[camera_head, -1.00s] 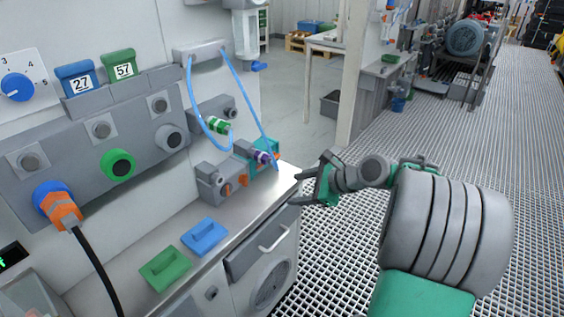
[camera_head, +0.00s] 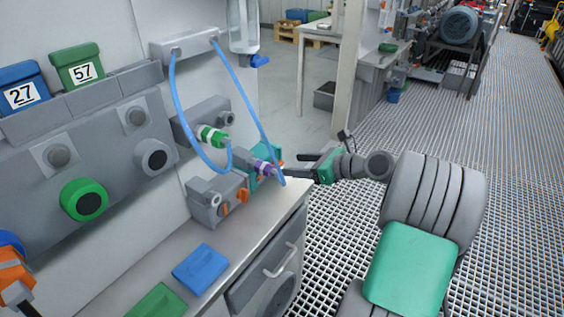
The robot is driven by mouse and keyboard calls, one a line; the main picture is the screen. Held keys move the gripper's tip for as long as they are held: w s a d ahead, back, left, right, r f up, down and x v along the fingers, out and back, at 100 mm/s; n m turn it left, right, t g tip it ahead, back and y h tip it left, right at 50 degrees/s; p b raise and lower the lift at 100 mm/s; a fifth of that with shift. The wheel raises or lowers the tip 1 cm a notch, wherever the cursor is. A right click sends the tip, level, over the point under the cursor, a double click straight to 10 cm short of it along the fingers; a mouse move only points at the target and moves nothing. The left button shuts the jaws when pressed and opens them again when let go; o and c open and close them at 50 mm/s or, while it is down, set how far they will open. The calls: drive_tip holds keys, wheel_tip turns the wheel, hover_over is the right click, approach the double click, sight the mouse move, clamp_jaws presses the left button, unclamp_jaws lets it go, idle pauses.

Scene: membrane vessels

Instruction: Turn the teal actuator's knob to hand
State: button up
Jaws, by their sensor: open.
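The teal actuator (camera_head: 264,152) sits at the far end of the bench, against the wall unit, partly hidden behind a purple-collared fitting (camera_head: 264,168) and a blue hose. I cannot make out its knob. My gripper (camera_head: 296,166) is open and empty at the bench's far right corner. Its fingers point left toward the teal actuator, just to its right. I cannot tell whether a fingertip touches anything there.
A grey actuator (camera_head: 207,201) with orange parts stands nearer on the bench (camera_head: 221,243). Blue hoses (camera_head: 243,93) loop down from a grey wall box (camera_head: 190,38). A blue tray (camera_head: 202,268) and green tray (camera_head: 157,302) lie in front. Grated floor (camera_head: 338,235) is clear at right.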

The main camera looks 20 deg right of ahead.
sight(278, 164)
drive_tip(key=x, duration=0.5)
drive_tip(key=shift+w+d+f+b, duration=0.1)
drive_tip(key=shift+d+f+b, duration=0.1)
drive_tip(key=shift+b, duration=0.1)
drive_tip(key=shift+r, duration=0.1)
drive_tip(key=shift+c, duration=0.2)
clamp_jaws()
